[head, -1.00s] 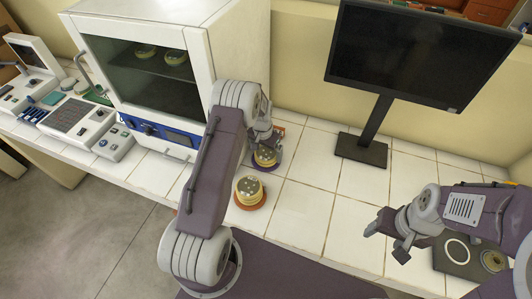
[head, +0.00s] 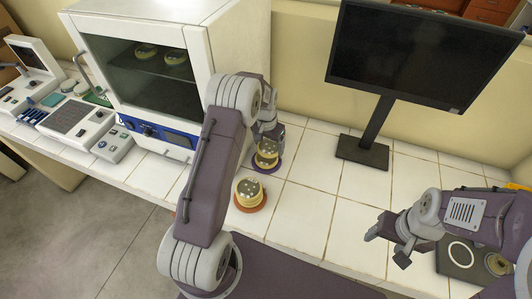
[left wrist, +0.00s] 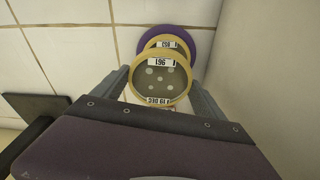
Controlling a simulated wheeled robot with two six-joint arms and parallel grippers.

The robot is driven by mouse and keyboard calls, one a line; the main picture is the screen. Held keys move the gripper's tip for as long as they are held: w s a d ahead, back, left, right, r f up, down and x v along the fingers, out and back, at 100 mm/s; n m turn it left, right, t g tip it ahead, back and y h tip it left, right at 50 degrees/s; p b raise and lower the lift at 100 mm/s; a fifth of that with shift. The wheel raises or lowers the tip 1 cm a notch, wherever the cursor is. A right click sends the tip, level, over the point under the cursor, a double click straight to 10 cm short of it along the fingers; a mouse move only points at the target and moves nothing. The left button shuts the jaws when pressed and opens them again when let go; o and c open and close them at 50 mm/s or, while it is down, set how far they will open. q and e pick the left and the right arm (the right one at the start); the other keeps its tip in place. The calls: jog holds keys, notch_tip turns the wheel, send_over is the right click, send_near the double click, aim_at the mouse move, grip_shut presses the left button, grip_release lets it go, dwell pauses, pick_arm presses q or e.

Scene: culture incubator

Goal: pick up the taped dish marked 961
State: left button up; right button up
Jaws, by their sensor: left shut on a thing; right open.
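The taped dish marked 961 (left wrist: 160,82) is between the fingers of my left gripper (left wrist: 158,90), which is shut on it. Its yellow tape rim and label show in the left wrist view, with the label upside down. Another taped dish (left wrist: 170,42) shows behind it over a purple disc (left wrist: 190,33). In the head view my left gripper (head: 268,132) is at the top of the stack on the purple disc (head: 268,168), and the held dish (head: 267,146) is partly hidden. My right gripper (head: 385,245) is open and empty at the right.
A second dish stack (head: 250,189) stands on an orange disc nearer the front edge. The incubator (head: 150,75) at left holds dishes on a shelf. A monitor (head: 405,55) stands behind. A dark plate with a white ring (head: 450,265) and a dish (head: 497,264) lie at right.

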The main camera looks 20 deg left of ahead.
pick_arm(q)
jog(key=w+d+r+b, duration=0.1)
jog(key=w+d+r, duration=0.3)
jog(key=d, duration=0.5)
notch_tip(320, 180, up, 2)
jog(key=shift+w+d+r, duration=0.15)
jog(key=shift+w+d, duration=0.1)
jog(key=shift+w, duration=0.1)
